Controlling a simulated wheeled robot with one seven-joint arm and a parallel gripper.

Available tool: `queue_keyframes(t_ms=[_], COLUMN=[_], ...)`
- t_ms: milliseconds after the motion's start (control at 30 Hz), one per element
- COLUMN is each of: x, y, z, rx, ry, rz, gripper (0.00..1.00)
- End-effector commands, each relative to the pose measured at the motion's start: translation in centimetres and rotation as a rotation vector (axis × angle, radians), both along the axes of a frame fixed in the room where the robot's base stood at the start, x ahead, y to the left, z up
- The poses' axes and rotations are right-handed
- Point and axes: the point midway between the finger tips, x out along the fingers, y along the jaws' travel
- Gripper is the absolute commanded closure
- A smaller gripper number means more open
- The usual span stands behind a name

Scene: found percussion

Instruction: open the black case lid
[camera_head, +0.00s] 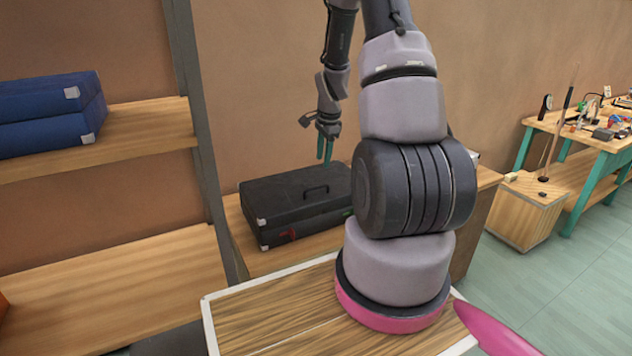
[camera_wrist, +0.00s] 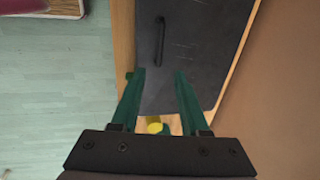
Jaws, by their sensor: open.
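The black case (camera_head: 283,196) lies flat and closed on a wooden surface in the head view, with pale metal corners and a dark handle (camera_head: 316,191) on its lid. My arm hides the case's right end. My gripper (camera_head: 325,158) hangs above the back of the case, pointing down, open and empty. In the wrist view the two green fingers (camera_wrist: 160,75) are apart over one end of the case (camera_wrist: 205,35), with the handle (camera_wrist: 160,40) beyond the fingertips.
A wall stands close behind the case. Left is a shelf (camera_head: 110,140) with blue cases (camera_head: 50,110). Right are a wooden box (camera_head: 525,210) and a cluttered workbench (camera_head: 590,137); the floor (camera_head: 585,270) there is clear.

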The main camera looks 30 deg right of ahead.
Motion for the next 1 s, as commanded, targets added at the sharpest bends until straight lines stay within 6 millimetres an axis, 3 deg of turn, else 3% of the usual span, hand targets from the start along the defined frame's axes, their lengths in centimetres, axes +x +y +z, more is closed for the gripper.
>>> queue_keyframes(t_ms=[533, 967, 1000], x=[1.7, 2.0, 2.0], y=[0.1, 0.1, 0.1], z=[-8.9, -10.0, -10.0], rx=[0.001, 0.000, 0.000], ry=[0.001, -0.001, -0.001], rz=[0.002, 0.002, 0.002], gripper=[0.55, 0.55, 0.63])
